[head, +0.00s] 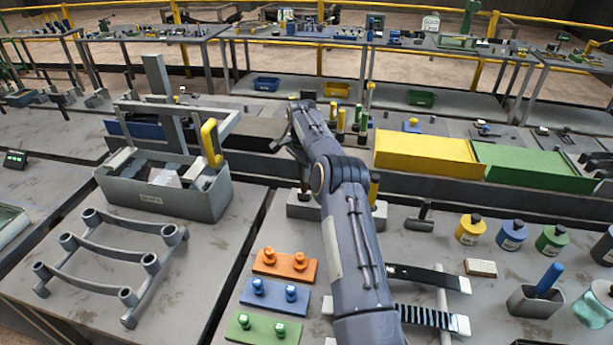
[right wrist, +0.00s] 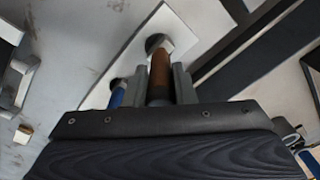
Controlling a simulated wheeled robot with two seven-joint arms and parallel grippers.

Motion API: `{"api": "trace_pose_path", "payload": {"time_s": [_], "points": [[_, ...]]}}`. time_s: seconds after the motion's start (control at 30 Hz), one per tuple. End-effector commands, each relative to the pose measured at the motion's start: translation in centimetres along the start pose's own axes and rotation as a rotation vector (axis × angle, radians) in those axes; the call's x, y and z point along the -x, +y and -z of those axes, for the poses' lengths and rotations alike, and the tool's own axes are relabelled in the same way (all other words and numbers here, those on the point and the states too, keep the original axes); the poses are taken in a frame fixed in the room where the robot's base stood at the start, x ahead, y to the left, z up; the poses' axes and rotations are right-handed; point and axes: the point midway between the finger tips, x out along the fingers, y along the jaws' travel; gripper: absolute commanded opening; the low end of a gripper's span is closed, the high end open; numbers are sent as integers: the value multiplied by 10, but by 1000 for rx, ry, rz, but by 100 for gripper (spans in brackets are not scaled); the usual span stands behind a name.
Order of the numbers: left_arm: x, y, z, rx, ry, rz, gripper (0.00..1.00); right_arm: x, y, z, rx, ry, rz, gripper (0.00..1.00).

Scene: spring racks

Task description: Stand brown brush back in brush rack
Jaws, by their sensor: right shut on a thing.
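My right gripper (right wrist: 161,84) is shut on the brown brush (right wrist: 160,72), which shows as a brown shaft between the two fingers in the right wrist view. The far end of the brush meets a dark round opening in the pale brush rack (right wrist: 181,32); I cannot tell how deep it sits. A blue shaft (right wrist: 117,97) stands at another opening of the rack, left of the brush. In the head view my right arm covers the middle of a grey block (head: 300,208) that looks like the rack, and the fingertips are hidden. My left gripper is not in view.
A grey bin (head: 160,198) and a tube frame (head: 110,255) stand to the left. Orange, blue and green peg plates (head: 284,265) lie in front. Several bottles (head: 470,230) and a grey cup (head: 533,303) stand right. Yellow and green boxes (head: 425,152) are behind.

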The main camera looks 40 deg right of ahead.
Motion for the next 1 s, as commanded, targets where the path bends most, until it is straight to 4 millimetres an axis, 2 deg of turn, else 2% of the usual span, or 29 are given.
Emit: {"api": "trace_pose_path", "payload": {"time_s": [0.03,0.13,0.17,0.3,0.33,0.67,0.77,0.93,1.0], "points": [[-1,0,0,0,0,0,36,-13,5,0,1,-4,-28,0],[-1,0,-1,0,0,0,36,-14,6,0,1,-5,-33,0],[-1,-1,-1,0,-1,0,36,-14,6,0,1,-5,-33,25],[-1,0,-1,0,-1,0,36,-12,6,0,0,-4,-29,44],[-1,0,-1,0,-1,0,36,-12,6,0,0,-4,-28,45],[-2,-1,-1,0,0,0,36,-5,4,0,0,-3,-22,45],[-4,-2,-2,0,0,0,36,7,3,0,-1,-2,-19,45],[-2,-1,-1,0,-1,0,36,42,2,0,0,-2,-18,45],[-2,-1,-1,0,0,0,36,47,2,0,0,-3,-22,45]]}}
